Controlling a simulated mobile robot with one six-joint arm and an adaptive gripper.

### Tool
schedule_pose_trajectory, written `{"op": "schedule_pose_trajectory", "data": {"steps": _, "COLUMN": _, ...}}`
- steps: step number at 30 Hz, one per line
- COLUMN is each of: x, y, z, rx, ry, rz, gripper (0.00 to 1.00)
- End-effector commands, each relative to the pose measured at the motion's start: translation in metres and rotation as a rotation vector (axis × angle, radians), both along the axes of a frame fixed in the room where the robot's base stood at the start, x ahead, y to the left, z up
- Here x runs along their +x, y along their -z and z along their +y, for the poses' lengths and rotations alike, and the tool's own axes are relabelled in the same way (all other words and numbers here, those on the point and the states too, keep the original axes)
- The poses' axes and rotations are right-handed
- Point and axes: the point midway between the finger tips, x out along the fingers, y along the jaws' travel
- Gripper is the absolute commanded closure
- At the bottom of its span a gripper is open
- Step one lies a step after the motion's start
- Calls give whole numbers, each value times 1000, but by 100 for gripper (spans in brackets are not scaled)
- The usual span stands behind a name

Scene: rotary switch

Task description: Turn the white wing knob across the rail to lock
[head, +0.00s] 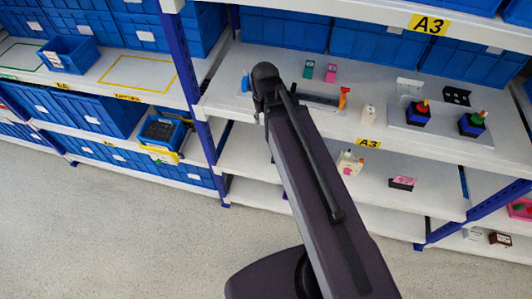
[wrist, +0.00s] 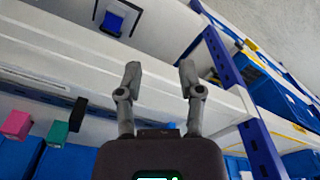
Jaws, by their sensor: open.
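My gripper (wrist: 160,75) is open and empty in the wrist view, its two fingers apart in front of a white shelf edge. In the head view, the end of my arm is over the front left part of the A3 shelf, and the fingers are mostly hidden. A dark rail-like strip (head: 318,99) lies on that shelf to the right of my arm, with an orange upright piece (head: 344,96) at its right end. A small cream block (head: 369,114) stands farther right. I cannot make out for certain which piece is the white wing knob.
Green (head: 309,69) and pink (head: 330,72) blocks stand behind the strip, and a small blue piece (head: 245,83) lies left of my arm. A blue shelf post (head: 190,80) stands at left.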

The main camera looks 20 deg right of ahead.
Motion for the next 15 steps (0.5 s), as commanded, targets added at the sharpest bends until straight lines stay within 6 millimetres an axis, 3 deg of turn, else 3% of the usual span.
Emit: {"op": "schedule_pose_trajectory", "data": {"steps": 15, "x": -10, "y": 48, "z": 0, "rx": 1, "ry": 31, "rz": 5, "gripper": 51}}
